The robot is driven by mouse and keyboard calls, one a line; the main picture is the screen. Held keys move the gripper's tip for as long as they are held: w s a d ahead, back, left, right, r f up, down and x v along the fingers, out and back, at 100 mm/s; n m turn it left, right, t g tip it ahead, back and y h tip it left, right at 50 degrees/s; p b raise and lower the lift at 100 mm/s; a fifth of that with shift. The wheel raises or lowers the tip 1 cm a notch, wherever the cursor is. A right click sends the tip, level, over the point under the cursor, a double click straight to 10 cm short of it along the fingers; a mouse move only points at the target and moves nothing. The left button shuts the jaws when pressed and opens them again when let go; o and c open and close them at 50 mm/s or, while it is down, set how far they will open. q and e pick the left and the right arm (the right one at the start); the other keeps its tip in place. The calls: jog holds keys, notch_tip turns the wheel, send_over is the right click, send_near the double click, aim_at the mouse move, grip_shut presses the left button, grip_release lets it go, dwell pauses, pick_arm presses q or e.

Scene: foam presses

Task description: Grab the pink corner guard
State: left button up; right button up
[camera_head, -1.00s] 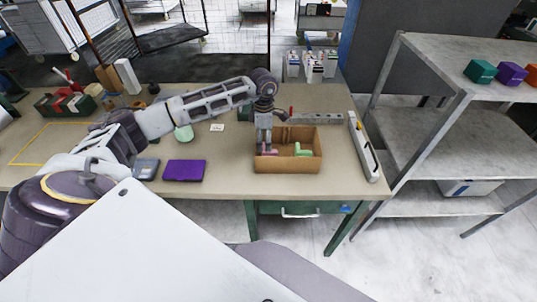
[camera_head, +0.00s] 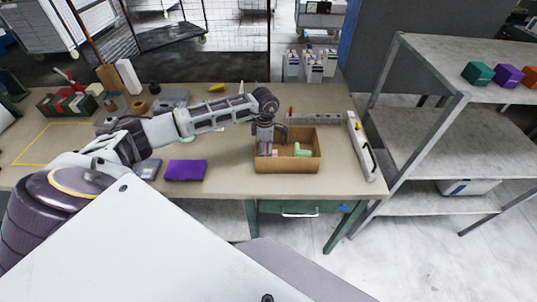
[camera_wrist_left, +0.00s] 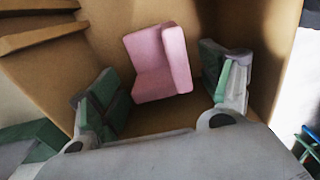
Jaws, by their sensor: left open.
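The pink corner guard (camera_wrist_left: 158,62) lies in an open brown cardboard box (camera_head: 288,165) on the workbench. In the left wrist view it is an L-shaped piece between my spread fingers, with a gap visible on each side. In the head view only a small pink part (camera_head: 275,153) shows beside my gripper. My left gripper (camera_head: 267,152) points down into the left part of the box, open and empty. A light green corner guard (camera_head: 302,150) is in the right part of the box. My right gripper is not in view.
The cardboard box walls stand close around my left gripper. A purple flat box (camera_head: 185,170) lies on the bench to the left. A long grey bar (camera_head: 361,146) lies to the right of the box. A metal shelf (camera_head: 425,130) stands further right.

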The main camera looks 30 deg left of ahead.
pick_arm(q)
jog(key=c, duration=0.9)
jog(key=shift+c, duration=0.2)
jog(key=shift+w+r, duration=0.1)
jog(key=shift+r, duration=0.8)
notch_tip(320, 180, up, 7)
jog(key=shift+f+b, duration=0.1)
jog(key=shift+b, duration=0.8)
jog(key=shift+r, duration=0.7)
